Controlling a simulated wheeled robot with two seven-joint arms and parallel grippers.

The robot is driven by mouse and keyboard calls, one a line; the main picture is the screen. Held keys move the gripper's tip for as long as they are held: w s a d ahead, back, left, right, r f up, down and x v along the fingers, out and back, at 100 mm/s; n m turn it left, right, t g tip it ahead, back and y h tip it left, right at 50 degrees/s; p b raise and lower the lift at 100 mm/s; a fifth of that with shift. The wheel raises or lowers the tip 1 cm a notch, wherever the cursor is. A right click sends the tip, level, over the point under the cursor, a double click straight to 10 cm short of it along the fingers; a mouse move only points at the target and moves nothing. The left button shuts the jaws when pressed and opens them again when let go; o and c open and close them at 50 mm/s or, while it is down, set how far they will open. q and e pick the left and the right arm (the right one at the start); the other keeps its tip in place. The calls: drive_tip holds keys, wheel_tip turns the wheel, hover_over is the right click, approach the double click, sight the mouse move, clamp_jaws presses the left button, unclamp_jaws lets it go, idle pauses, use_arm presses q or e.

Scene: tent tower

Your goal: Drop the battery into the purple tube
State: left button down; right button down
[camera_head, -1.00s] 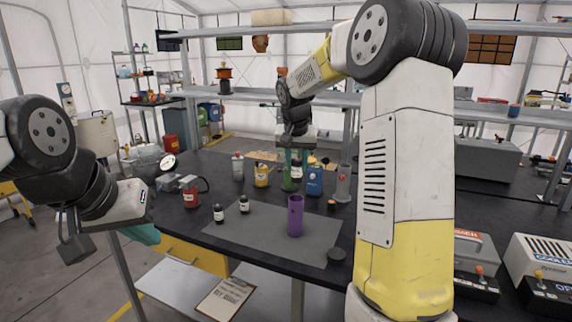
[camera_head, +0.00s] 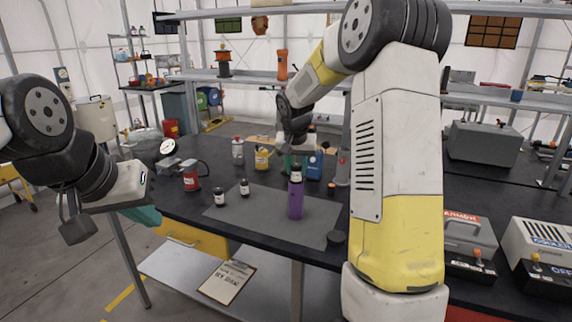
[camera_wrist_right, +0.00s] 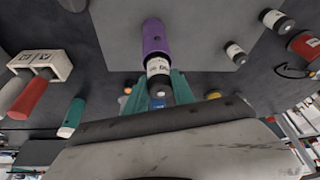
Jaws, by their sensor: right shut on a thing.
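The purple tube (camera_head: 295,203) stands upright on the grey mat. The battery (camera_head: 296,174), black with a white label, is upright at the tube's mouth. I cannot tell how far, if at all, its lower end is inside. My right gripper (camera_head: 297,163) is shut on the battery, from behind the tube. In the right wrist view the teal fingers (camera_wrist_right: 157,92) flank the battery (camera_wrist_right: 158,72), which overlaps the end of the purple tube (camera_wrist_right: 155,38). My left gripper (camera_head: 143,214) hangs at the left, away from the tube; its fingers are mostly hidden.
A dark round cap (camera_head: 335,238) lies at the right. The mat's front is clear.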

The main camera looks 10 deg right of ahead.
drive_tip(key=c, duration=1)
unclamp_jaws()
drive_tip(key=shift+r, duration=0.2)
drive_tip(key=s+a+r+n+y, duration=0.1)
drive_tip(key=s+a+r, duration=0.1)
drive_tip(key=s+r, duration=1)
drive_tip(key=s+a+f+n+t+y, duration=0.1)
drive_tip(key=s, duration=0.9)
drive_tip(key=s+a+f+n+t+y, duration=0.1)
drive_tip(key=s+n, duration=0.1)
drive_tip(key=s, duration=0.9)
drive_tip(key=shift+a+y, duration=0.3)
drive_tip(key=shift+a, duration=0.05)
